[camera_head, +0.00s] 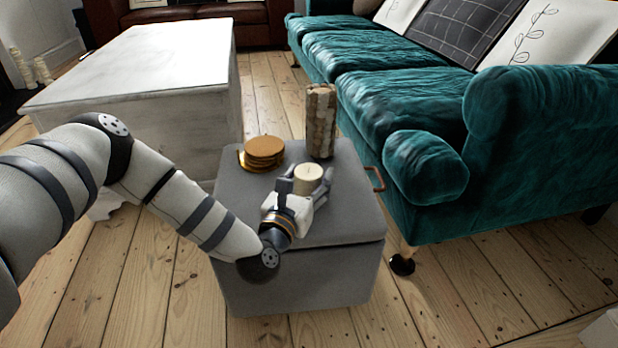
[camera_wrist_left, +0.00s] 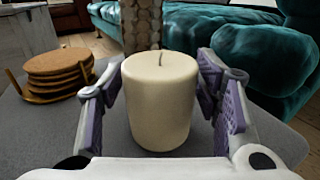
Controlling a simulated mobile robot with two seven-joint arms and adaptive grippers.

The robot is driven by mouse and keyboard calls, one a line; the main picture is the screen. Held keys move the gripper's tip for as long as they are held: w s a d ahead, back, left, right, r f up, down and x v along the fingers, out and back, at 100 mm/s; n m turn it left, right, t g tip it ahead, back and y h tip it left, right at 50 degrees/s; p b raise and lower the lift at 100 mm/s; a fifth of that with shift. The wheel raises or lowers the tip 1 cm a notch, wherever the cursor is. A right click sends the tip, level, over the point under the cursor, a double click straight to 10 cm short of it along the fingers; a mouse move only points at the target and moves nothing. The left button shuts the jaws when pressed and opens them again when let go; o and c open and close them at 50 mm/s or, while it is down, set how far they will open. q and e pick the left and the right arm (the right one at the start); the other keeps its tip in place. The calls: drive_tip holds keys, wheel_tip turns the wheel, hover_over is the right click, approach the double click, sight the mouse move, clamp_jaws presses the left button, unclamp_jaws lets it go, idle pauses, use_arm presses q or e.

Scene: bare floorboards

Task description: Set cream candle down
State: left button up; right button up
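The cream candle (camera_head: 308,180) is a short, thick cylinder with a dark wick, upright over the grey ottoman (camera_head: 345,225). It fills the middle of the left wrist view (camera_wrist_left: 160,105). My left gripper (camera_head: 306,184) has one finger on each side of it, and its fingers (camera_wrist_left: 160,90) lie very near the candle's sides. I cannot tell whether they touch it. The candle's base is hidden by my gripper in the head view, and whether it rests on the ottoman is unclear. My right gripper is out of view.
A stack of round brown coasters (camera_head: 264,152) in a holder and a tall mottled pillar (camera_head: 320,120) stand on the ottoman behind the candle. A teal sofa (camera_head: 440,150) is close on the right. A whitewashed chest (camera_head: 140,70) stands at the left.

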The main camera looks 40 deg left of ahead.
use_arm(q)
drive_tip(key=shift+r, duration=0.2)
drive_tip(key=p+v, duration=0.3)
drive_tip(key=v, duration=0.8)
drive_tip(key=shift+d+r, duration=0.1)
drive_tip(key=shift+s+d+p, duration=0.15)
drive_tip(key=shift+s+p, duration=0.15)
drive_tip(key=shift+s, duration=0.2)
